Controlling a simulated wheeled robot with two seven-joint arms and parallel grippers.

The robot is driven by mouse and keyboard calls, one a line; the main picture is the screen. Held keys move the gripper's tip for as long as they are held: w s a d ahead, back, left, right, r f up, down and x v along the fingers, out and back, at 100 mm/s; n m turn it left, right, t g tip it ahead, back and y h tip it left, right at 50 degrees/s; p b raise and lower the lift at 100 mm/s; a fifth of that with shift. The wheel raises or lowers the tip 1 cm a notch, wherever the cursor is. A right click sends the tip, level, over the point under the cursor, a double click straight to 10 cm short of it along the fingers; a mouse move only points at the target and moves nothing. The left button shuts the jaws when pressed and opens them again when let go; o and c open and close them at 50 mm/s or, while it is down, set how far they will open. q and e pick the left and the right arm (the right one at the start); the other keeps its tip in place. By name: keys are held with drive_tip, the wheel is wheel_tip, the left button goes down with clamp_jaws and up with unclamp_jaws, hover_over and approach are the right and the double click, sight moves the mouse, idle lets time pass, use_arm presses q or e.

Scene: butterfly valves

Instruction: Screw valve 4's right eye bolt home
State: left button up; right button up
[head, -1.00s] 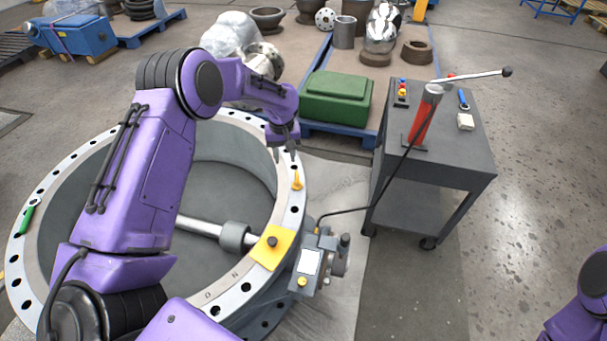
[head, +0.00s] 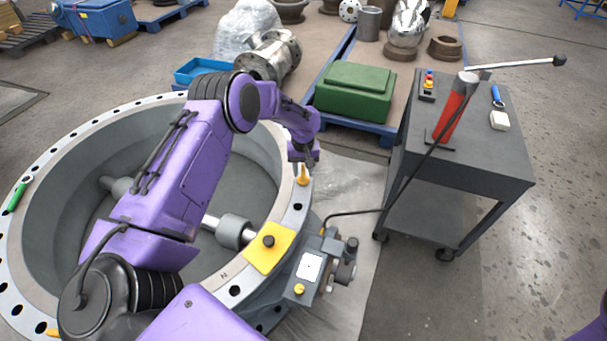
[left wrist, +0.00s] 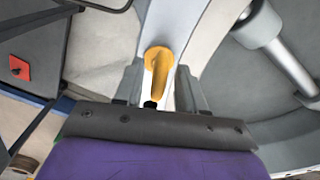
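Valve 4 is the large grey ring body with a pale, holed flange (head: 297,214). A yellow-orange eye bolt (head: 303,175) stands on the right part of the flange; its lower shank is hidden. My left gripper (head: 304,159) is directly above it, pointing down. In the left wrist view the eye bolt (left wrist: 158,72) lies between the two grey fingers of the left gripper (left wrist: 160,88). The fingers are apart, with a visible gap on each side of the bolt. My right gripper is out of view.
A yellow plate (head: 268,249) and a grey gearbox (head: 312,268) sit at the valve's near right side. A grey cart (head: 470,160) with a red hand pump (head: 455,110) stands at right, its hose reaching the gearbox. A green box (head: 354,92) lies behind.

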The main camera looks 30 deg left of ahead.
use_arm(q)
wheel_tip(320, 180, down, 2)
drive_tip(key=shift+f, duration=0.1)
clamp_jaws()
drive_tip(key=shift+m, duration=0.3)
